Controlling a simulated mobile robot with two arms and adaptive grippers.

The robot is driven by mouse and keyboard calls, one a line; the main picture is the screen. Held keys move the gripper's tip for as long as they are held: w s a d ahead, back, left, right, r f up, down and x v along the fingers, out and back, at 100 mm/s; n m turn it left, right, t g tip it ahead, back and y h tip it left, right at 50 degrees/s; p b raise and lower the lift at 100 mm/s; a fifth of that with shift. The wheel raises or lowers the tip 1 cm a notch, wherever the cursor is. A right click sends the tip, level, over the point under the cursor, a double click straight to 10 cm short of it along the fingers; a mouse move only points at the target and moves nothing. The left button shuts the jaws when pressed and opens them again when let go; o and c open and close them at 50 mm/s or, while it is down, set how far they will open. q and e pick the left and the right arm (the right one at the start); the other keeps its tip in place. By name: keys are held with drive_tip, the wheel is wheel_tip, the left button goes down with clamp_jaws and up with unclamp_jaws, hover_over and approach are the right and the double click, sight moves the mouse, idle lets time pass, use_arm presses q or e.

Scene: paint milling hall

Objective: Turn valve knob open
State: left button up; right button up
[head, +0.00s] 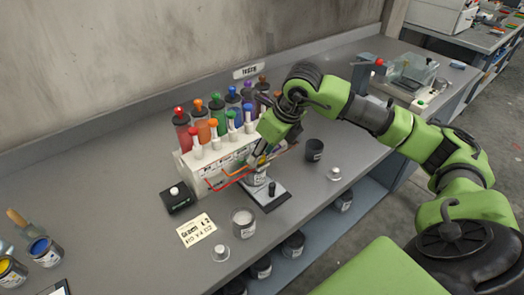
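A white paint dispenser (192,170) stands on the grey bench with several coloured canisters along its back. White upright knobs with coloured tops line its upper front, among them a red-topped one (196,143), an orange-topped one (214,133), a green-topped one (231,122) and a blue-topped one (248,118). My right gripper (259,160) points down at the dispenser's right front, above a small platform (282,186). A small yellow part shows by its fingers. The fingers are too small and partly hidden to tell whether they are open or touching anything. My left gripper is out of view.
A small black box with a white button (180,198), a label card (196,229), a grey-white can (243,222) and a dark cup (314,149) stand around the dispenser. Paint cans (45,252) are at the left. The bench's front edge (262,255) is close; cans sit on a shelf below.

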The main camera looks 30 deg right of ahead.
drive_tip(key=shift+w+f, duration=0.1)
drive_tip(key=shift+f, duration=0.1)
clamp_jaws()
